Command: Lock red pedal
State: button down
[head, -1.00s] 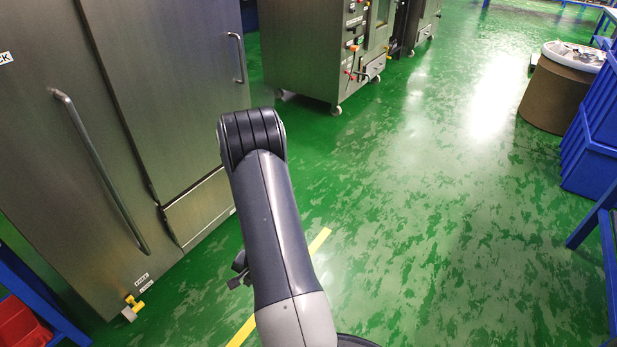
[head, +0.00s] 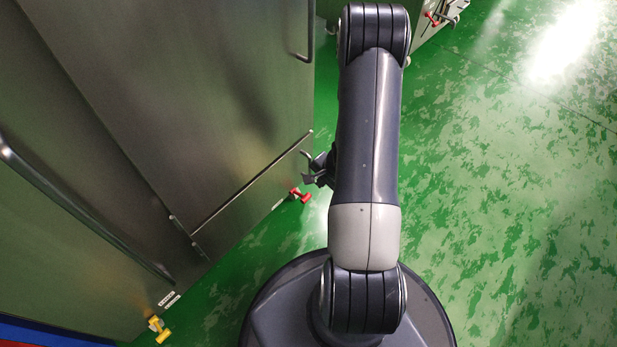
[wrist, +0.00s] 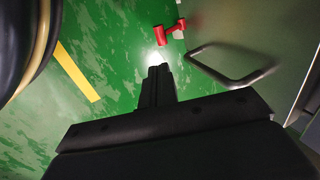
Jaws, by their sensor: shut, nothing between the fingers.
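The red pedal (head: 301,195) sticks out low at the base of the steel cabinet, just above the green floor. It also shows in the wrist view (wrist: 170,31), at the top right of centre, beside the cabinet's lower edge. My gripper (head: 312,172) shows in the head view just left of my arm, partly hidden by it, above and right of the red pedal in the picture. In the wrist view my gripper (wrist: 158,68) points toward the pedal, its fingers together and empty, with a visible gap between their tips and the pedal.
A yellow pedal (head: 158,329) sits at the cabinet base at lower left. The steel cabinet (head: 200,90) fills the left side, with a long bar handle (head: 85,215). A handle (wrist: 232,80) shows right of my fingers in the wrist view. Green floor (head: 500,220) is clear at right.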

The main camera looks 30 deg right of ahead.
aim_at(307, 197)
dwell(0.4)
jog(key=b+x, duration=0.5)
jog(key=x, duration=0.9)
